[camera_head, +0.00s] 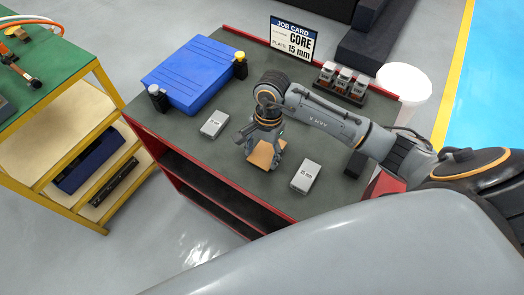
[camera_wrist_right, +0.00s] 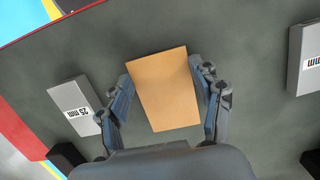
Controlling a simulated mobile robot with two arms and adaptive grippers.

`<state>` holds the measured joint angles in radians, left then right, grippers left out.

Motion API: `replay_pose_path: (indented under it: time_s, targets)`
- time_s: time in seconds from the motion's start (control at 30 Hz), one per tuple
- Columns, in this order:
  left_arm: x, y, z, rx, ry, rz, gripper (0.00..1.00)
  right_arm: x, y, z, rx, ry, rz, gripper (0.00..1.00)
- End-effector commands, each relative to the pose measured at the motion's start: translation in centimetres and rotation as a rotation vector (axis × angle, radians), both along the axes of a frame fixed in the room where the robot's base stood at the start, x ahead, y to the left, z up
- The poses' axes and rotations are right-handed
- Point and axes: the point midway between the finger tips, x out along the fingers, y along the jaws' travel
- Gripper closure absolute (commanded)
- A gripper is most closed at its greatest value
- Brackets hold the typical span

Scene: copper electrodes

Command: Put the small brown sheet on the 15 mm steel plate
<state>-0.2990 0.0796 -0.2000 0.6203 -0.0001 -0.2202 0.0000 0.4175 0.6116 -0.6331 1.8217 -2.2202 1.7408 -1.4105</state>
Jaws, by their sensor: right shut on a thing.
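The small brown sheet (camera_head: 261,155) is between the fingers of my right gripper (camera_head: 262,149), which is shut on its two side edges. In the right wrist view the sheet (camera_wrist_right: 163,90) lies between the fingertips (camera_wrist_right: 161,76); its height above the table is hard to tell. A grey steel plate (camera_head: 214,124) lies left of the gripper; its label is too small to read, and its wrist-view label (camera_wrist_right: 304,60) is cut to "mm". Another plate (camera_head: 306,176), right of the gripper, reads "25 mm" in the wrist view (camera_wrist_right: 76,106). My left gripper is not in view.
A job card (camera_head: 293,38) reads "CORE" and "15 mm". A rack of small containers (camera_head: 342,82) stands at the back right. Bare dark tabletop (camera_head: 190,152) surrounds the plates.

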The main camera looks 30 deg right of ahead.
Motion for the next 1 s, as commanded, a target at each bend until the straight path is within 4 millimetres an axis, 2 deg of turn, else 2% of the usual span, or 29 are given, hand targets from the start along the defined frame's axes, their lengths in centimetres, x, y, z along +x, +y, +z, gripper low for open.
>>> replay_pose_path:
  time_s: [0.2, 0.23, 0.3, 0.33, 0.77, 0.87, 1.0]
  targets:
    - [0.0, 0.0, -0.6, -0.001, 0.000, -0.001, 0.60, 0.0, 0.0, -0.4, -0.001, 0.000, 0.000, 0.54]
    - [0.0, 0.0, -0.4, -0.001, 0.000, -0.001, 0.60, 0.0, 0.0, -0.3, -0.001, 0.001, 0.000, 0.29]
    - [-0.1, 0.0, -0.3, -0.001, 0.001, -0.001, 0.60, 0.0, 0.0, -0.2, -0.001, 0.001, 0.000, 0.15]
    - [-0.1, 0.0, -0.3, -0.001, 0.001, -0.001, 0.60, 0.0, 0.0, -0.2, -0.001, 0.001, 0.000, 0.12]
    - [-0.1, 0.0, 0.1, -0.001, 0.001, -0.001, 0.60, 0.0, 0.0, 0.3, 0.001, -0.001, 0.000, 0.12]
    - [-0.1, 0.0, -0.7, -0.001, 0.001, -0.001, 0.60, 0.3, -0.3, 1.5, -0.002, -0.007, 0.001, 0.12]
    - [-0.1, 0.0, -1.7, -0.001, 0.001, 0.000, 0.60, 0.6, -0.8, 4.4, -0.003, -0.009, 0.001, 0.12]
